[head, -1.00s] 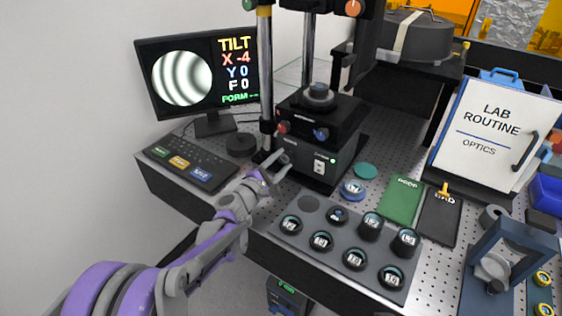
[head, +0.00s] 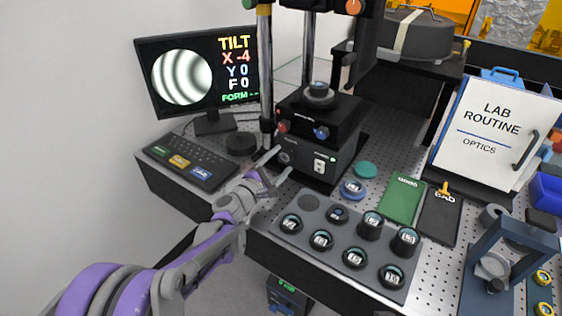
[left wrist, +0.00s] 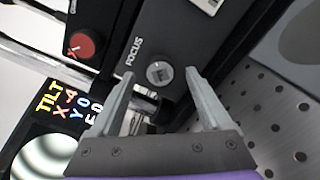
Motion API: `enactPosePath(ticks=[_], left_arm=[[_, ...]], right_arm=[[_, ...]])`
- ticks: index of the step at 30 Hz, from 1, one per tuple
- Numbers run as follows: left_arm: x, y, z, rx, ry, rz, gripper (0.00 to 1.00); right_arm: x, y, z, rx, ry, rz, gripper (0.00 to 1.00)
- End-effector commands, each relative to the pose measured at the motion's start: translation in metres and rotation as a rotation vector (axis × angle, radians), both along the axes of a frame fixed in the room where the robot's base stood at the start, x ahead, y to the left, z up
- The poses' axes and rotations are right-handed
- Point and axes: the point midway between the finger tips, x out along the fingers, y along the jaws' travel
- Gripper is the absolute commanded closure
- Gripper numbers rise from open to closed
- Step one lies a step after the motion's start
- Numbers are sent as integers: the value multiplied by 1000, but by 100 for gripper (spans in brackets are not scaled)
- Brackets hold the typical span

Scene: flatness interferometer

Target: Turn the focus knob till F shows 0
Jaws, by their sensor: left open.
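The focus knob (left wrist: 159,73) is a small grey round knob beside the word FOCUS on the dark instrument's front panel. It also shows small in the head view (head: 284,157). My left gripper (head: 279,160) is open in front of it. In the left wrist view the knob appears between the spread fingertips of that gripper (left wrist: 160,76), with a gap on each side. The monitor (head: 197,79) reads X -4, Y 0, F 0, with FORM and dashes, beside a disc of curved grey fringes. My right gripper is not in view.
Above the focus knob sit a red knob (head: 283,127) and a blue knob (head: 321,133). A keypad (head: 188,158) lies left of my gripper. A grey tray (head: 333,267) with several round pieces stands in front right. Green (head: 404,200) and black pads lie farther right.

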Motion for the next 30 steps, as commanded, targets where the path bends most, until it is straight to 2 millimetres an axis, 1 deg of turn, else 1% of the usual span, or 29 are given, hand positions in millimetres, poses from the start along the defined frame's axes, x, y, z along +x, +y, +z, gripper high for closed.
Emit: enactPosePath(ticks=[9,12,15,20,30], left_arm=[[-55,32,-1,0,1,3,19],[-69,41,-1,1,0,3,19],[-79,46,-1,1,0,2,19],[-86,50,-1,1,1,2,19],[-86,50,0,0,0,1,19]], right_arm=[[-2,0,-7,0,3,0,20],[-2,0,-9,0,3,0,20],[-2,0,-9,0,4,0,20],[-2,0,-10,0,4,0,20],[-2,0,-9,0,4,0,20]])
